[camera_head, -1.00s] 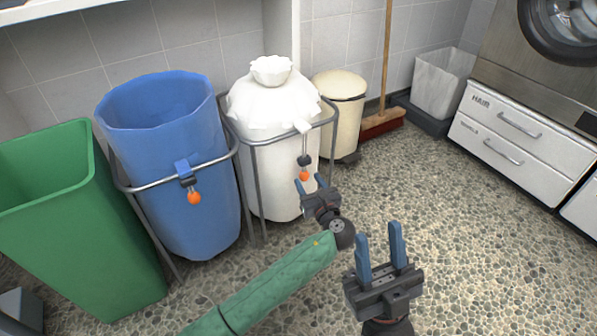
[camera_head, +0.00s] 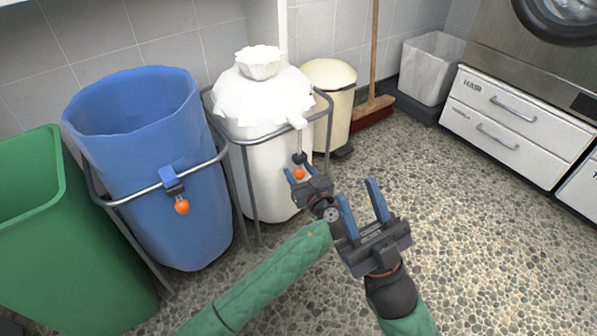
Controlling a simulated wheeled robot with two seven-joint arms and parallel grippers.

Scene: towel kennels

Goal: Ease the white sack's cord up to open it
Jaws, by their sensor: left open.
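The white sack (camera_head: 270,95) hangs in a metal frame, its gathered neck (camera_head: 259,62) drawn up into a ruffle on top. Its cord comes out at the front right and hangs down to a dark toggle (camera_head: 299,158) with an orange ball (camera_head: 299,174) at the end. My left gripper (camera_head: 300,172) is open, with its blue fingertips by the orange ball; I cannot tell whether they touch it. My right gripper (camera_head: 360,196) is open and empty, nearer the camera and to the right, over the floor.
A blue sack (camera_head: 140,170) with its own orange ball (camera_head: 182,207) stands in a frame to the left, beside a green bin (camera_head: 60,250). A cream pedal bin (camera_head: 330,75) and broom (camera_head: 373,105) are behind. The pebbled floor (camera_head: 490,240) at right is clear.

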